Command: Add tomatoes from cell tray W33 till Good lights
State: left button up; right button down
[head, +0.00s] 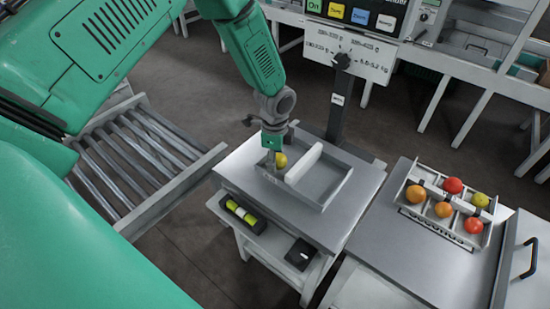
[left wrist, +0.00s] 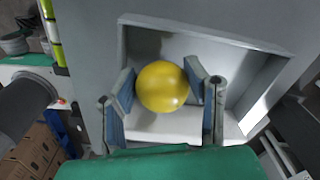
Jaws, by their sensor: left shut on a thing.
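My left gripper (head: 274,150) is over the left part of a shallow divided tray (head: 325,183) on the scale platform. It is shut on a yellow tomato (head: 281,160). In the left wrist view the yellow tomato (left wrist: 162,86) sits between both finger pads, above or at the tray floor; I cannot tell which. The cell tray (head: 447,222) on the right table holds several tomatoes: red (head: 453,185), yellow (head: 480,200), orange (head: 415,193) and others. The scale display (head: 360,15) shows at the top, cut off, with "Under" (head: 336,10) and "Good" (head: 359,16) labels. My right gripper is not in view.
A roller conveyor (head: 140,145) lies left of the scale. A spirit level (head: 240,211) and a black box (head: 300,252) sit on the lower shelf. The scale column (head: 338,105) rises behind the tray. The right table's front part is clear.

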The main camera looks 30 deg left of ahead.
pick_arm(q)
jog(key=shift+s+f, duration=0.2)
jog(key=o, duration=0.8)
jog(key=shift+a, duration=0.1)
jog(key=shift+o, duration=0.5)
jog(key=shift+f, duration=0.15)
jog(key=shift+w, duration=0.1)
jog(key=shift+r, duration=0.2)
jog(key=c, duration=0.3)
jog(key=shift+c, duration=0.2)
